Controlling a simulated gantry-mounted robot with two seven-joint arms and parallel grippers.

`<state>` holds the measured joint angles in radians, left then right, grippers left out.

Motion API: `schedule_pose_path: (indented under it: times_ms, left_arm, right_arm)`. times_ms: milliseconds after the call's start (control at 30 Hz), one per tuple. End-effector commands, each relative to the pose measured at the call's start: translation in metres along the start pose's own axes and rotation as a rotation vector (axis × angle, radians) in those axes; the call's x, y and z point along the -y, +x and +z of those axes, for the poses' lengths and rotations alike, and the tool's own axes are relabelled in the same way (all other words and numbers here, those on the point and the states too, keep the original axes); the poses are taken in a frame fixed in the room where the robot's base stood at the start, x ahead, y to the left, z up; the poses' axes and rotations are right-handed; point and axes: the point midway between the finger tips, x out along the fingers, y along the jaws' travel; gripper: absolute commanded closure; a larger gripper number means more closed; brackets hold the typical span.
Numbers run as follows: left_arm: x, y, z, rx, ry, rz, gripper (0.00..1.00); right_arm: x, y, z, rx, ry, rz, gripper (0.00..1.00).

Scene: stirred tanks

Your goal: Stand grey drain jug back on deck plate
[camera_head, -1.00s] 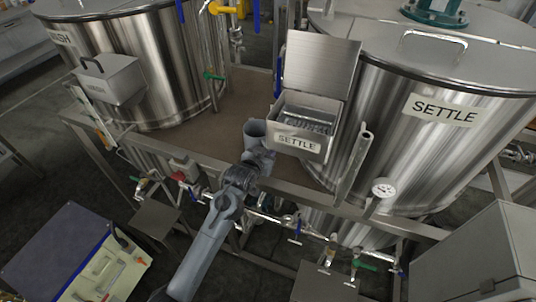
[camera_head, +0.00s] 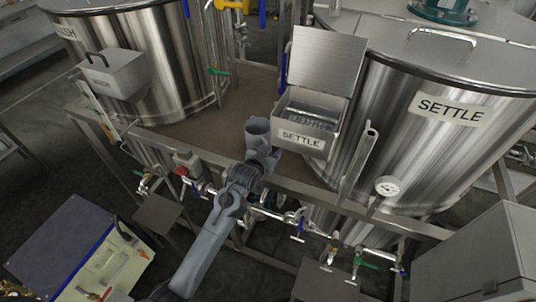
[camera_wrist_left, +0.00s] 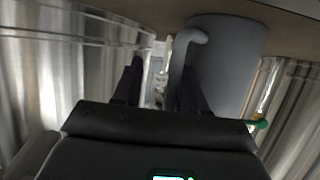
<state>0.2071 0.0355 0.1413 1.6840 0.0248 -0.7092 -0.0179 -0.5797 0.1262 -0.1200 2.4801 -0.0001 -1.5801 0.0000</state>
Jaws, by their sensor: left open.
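The grey drain jug (camera_head: 257,130) stands near the front edge of the brown deck plate (camera_head: 205,128), just left of the SETTLE box in the head view. It looks upright. My left gripper (camera_head: 262,160) is right in front of it, and the arm hides the jug's lower part. In the left wrist view, which is upside down, the jug (camera_wrist_left: 228,65) and its handle show close ahead. My left gripper (camera_wrist_left: 160,78) is open there. One dark finger overlaps the handle in the picture; I cannot tell whether it touches. My right gripper is not in view.
The SETTLE box (camera_head: 302,137) with its raised lid is close on the jug's right. The large SETTLE tank (camera_head: 420,150) stands behind it, the other tank (camera_head: 165,75) at left. Pipes and valves (camera_head: 300,230) run below the deck's front rail. Bare deck lies left of the jug.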

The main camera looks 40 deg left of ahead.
Motion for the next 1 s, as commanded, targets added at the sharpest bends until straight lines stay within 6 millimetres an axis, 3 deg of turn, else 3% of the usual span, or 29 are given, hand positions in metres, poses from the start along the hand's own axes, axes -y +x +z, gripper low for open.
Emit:
schedule_pose_path:
  times_ms: [167,700,900,1000]
  left_arm:
    - [0.000,-0.013,-0.001,0.000,0.000,0.000,0.58]
    - [0.000,-0.103,-0.001,-0.001,-0.001,0.000,0.58]
    - [0.000,-0.118,-0.001,0.002,0.000,0.000,0.58]
    - [-0.005,-0.126,0.011,0.038,0.012,0.010,0.58]
  right_arm:
    - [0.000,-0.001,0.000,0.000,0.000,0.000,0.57]
    - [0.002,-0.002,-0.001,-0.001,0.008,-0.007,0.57]
    - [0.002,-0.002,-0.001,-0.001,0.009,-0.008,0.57]
    - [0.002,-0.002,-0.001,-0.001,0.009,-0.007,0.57]
